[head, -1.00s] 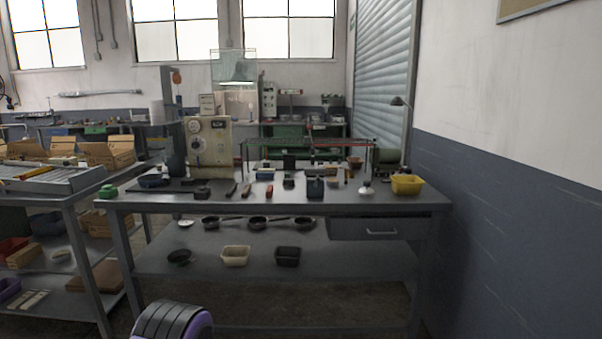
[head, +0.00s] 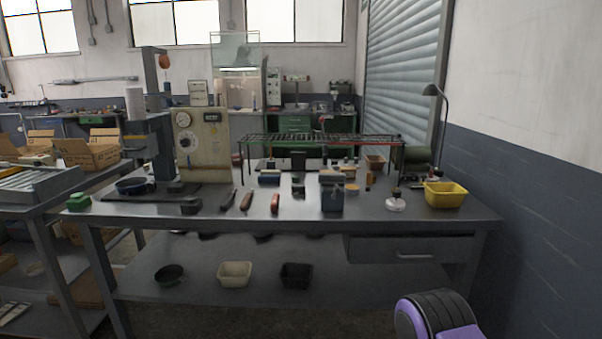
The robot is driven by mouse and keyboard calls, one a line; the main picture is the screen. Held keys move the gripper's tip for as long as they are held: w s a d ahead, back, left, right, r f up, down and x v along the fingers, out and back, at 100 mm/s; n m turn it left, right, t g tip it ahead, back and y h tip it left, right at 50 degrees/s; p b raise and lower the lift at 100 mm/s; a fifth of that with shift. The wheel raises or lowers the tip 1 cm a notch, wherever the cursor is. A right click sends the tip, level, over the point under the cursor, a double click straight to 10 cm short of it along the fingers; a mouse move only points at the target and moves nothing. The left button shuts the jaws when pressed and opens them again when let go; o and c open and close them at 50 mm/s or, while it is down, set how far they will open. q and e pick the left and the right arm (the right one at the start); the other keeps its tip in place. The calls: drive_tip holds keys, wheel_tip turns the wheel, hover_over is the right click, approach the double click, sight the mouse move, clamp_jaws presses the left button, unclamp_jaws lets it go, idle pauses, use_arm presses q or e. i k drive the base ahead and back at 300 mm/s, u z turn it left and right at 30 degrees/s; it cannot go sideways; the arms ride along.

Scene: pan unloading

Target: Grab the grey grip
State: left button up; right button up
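A narrow dark grey handle-like piece (head: 228,199) lies on the workbench (head: 320,222), left of a brown one (head: 246,201) and a red one (head: 275,204). It may be the grey grip, but it is too small to be sure. Neither of my grippers is in view, and nothing is seen being held.
A beige machine (head: 201,145) stands at the bench's left and a yellow bin (head: 445,194) at its right. A drawer (head: 400,247) is under the right side. The lower shelf holds a cream tray (head: 235,272) and a black tray (head: 296,275). A wall closes the right.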

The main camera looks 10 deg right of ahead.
sight(322, 176)
drive_tip(key=z, duration=0.3)
drive_tip(key=i, duration=0.85)
drive_tip(key=z, duration=0.55)
